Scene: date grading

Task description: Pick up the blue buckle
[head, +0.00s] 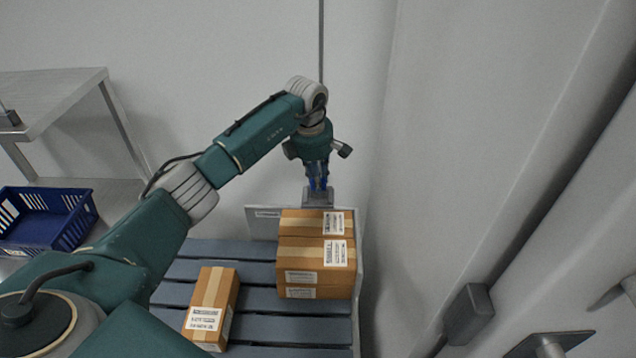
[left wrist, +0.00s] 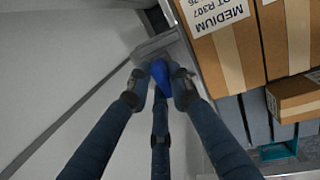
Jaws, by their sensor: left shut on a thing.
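The blue buckle (left wrist: 159,73) shows between the fingertips of my left gripper (left wrist: 160,84) in the left wrist view. The left gripper is shut on it, and the fingers hide part of the buckle. In the head view my left gripper (head: 318,184) points down just above a small grey holder (head: 318,198) behind the stacked boxes. I cannot tell whether the buckle still touches the holder. My right gripper is in neither view.
Stacked cardboard boxes (head: 316,258) stand close in front of the gripper on a grey slatted pallet (head: 270,302). A single box (head: 212,305) lies nearer. A blue crate (head: 78,226) is at far left by a metal table (head: 60,92). A wall is close on the right.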

